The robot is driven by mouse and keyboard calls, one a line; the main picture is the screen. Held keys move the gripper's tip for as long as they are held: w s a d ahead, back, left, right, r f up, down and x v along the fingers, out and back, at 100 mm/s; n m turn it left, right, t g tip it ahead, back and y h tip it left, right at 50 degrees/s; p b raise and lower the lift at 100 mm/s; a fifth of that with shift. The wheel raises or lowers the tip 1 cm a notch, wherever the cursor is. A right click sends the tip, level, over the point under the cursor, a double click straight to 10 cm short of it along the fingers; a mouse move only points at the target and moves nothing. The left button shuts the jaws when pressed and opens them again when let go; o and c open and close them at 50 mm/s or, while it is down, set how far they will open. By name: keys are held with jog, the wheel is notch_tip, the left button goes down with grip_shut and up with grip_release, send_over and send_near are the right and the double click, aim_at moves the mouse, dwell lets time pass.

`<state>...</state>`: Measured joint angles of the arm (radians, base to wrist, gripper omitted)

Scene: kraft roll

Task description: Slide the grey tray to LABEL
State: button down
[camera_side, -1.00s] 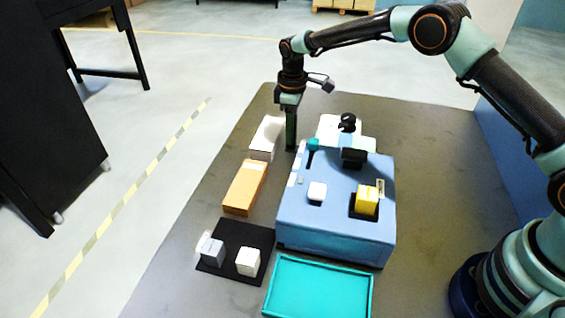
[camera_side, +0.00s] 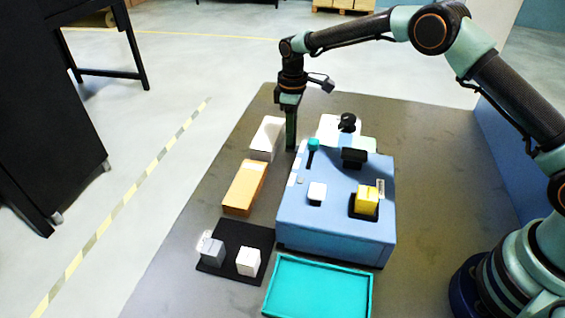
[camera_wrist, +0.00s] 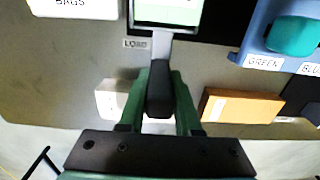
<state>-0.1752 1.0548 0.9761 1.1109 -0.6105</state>
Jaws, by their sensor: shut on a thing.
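In the wrist view, the green fingers of my gripper (camera_wrist: 159,100) are shut on a dark upright handle (camera_wrist: 159,88). A grey stem joins the handle to the grey tray (camera_wrist: 176,34), cut off by the top edge. The tray has a pale face inside its grey rim and lies over a dark strip. A small sign reading LOAD (camera_wrist: 136,44) is beside the stem. No LABEL sign is readable. In the side view, my gripper (camera_side: 291,128) points down left of the blue box; I cannot make out the tray there.
The blue box (camera_side: 335,238) has a teal knob (camera_side: 314,145) and a yellow cube (camera_side: 367,199) on top. A white box (camera_side: 267,135) and a kraft-coloured box (camera_side: 245,187) stand close by. A teal tray (camera_side: 318,288) and black mat (camera_side: 232,275) lie in front.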

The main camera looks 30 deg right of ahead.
jog(key=s+a, duration=1.6)
jog(key=shift+s+a+r, duration=0.1)
jog(key=shift+s+a, duration=0.2)
jog(key=shift+a, duration=0.05)
jog(key=c, duration=0.6)
grip_release()
jog(key=shift+r, duration=0.35)
notch_tip(320, 180, up, 11)
jog(key=shift+r, duration=0.2)
